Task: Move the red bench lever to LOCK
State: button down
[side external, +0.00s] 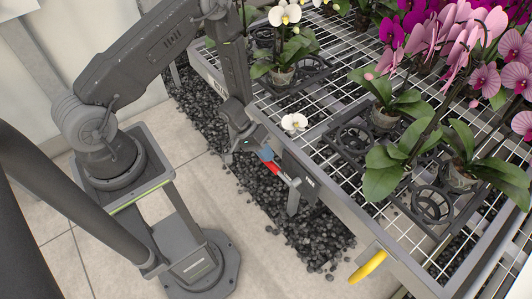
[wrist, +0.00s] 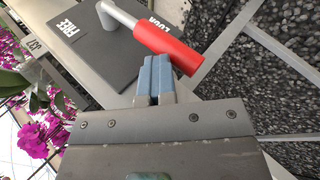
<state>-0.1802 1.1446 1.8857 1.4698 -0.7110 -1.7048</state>
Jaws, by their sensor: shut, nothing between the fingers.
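The red bench lever (side external: 270,165) sits on the front side of the bench in the side external view. In the wrist view its red grip (wrist: 165,45) is on a pale metal rod and points down and right. A dark plate (wrist: 115,62) behind it bears the word FREE on the left and a partly covered word, apparently LOCK, beside the red grip. My gripper (side external: 265,154) is at the lever's red end. In the wrist view the blue fingertips (wrist: 154,75) are together and empty, just beside the red grip; whether they touch it I cannot tell.
The mesh bench (side external: 330,95) holds potted orchids (side external: 385,115) and black pot trays (side external: 350,140). A yellow handle (side external: 368,266) sticks out at the front. Black gravel (side external: 300,238) lies below.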

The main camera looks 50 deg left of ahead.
jog(key=shift+a+f, duration=0.1)
jog(key=shift+f, duration=0.05)
jog(key=r, duration=0.5)
jog(key=shift+w+a, duration=0.25)
jog(key=shift+w, duration=0.05)
jog(key=v, duration=0.9)
jog(key=shift+s+a+f, duration=0.15)
jog(key=shift+a+f, duration=0.1)
jog(key=w+a+r+t+y, duration=0.1)
jog(key=w+r+t+y, duration=0.15)
jog(key=r, duration=0.45)
jog(key=w+a+r+m+t+y, duration=0.1)
jog(key=r+y, duration=0.3)
jog(key=r, duration=0.3)
jog(key=w+a+r+t+y, duration=0.1)
jog(key=r+t+y, duration=0.15)
jog(key=r, duration=0.45)
jog(key=s+d+r+m+g, duration=0.1)
jog(key=s+d+r, duration=0.2)
jog(key=s, duration=0.3)
jog(key=s+d+r+m+g, duration=0.1)
jog(key=s+d+r, duration=0.2)
jog(key=s, duration=0.3)
jog(key=s+d+r+m+g+h, duration=0.1)
jog(key=s+d+r, duration=0.2)
jog(key=s, duration=0.3)
jog(key=shift+d+r+g, duration=0.2)
jog(key=shift+r+g, duration=0.05)
jog(key=shift+g, duration=0.05)
